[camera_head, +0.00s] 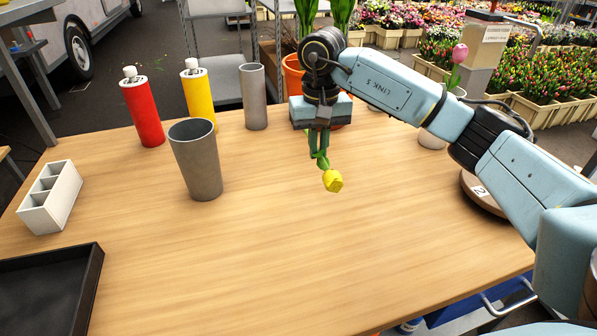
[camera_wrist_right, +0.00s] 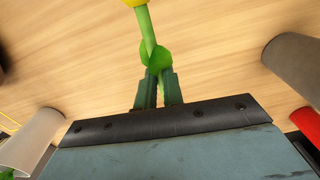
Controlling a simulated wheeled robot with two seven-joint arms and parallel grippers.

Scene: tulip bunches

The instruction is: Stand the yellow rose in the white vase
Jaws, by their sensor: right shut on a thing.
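The yellow rose (camera_head: 333,181) hangs head-down and tilted over the middle of the table. My right gripper (camera_head: 318,148) is shut on its green stem. In the right wrist view the fingers (camera_wrist_right: 158,86) close on the stem near a leaf, and part of the yellow bloom (camera_wrist_right: 135,2) shows at the top edge. A white vase (camera_head: 431,140) stands at the right back of the table, mostly hidden behind my right arm. A pink tulip (camera_head: 460,53) rises above it. The white vase also shows at the lower left of the wrist view (camera_wrist_right: 32,143). My left gripper is out of view.
A tapered grey vase (camera_head: 197,160) and a taller grey one (camera_head: 253,97) stand left of the rose. Red (camera_head: 142,112) and yellow (camera_head: 198,95) bottles stand behind. A white divided box (camera_head: 50,198) and black tray (camera_head: 90,290) lie left. The table's front middle is clear.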

